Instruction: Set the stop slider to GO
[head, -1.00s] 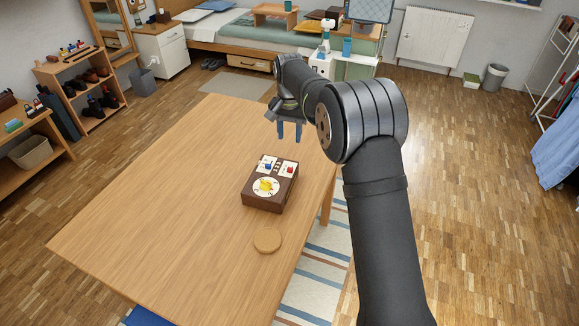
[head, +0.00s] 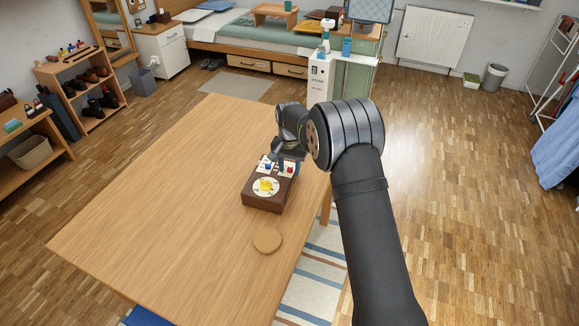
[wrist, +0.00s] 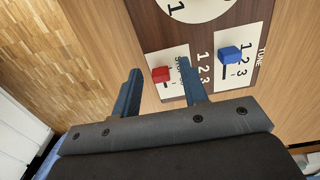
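A brown box (head: 262,200) stands on the wooden table with a yellow dial knob (head: 266,185) on its near part. On its far part are two white plates, one with a blue slider knob (head: 268,166) and one with a red slider knob (head: 290,169). In the wrist view, the red knob (wrist: 161,74) lies between the fingertips of my gripper (wrist: 158,66), which is open. The blue knob (wrist: 231,54) is outside the fingers, to the right. One finger partly covers the lettering beside the red knob, so its setting cannot be read.
A round cork-coloured disc (head: 267,240) lies on the table (head: 160,210) near the box. The table is clear to the left of the box. Bed, shelves and cabinet stand well away.

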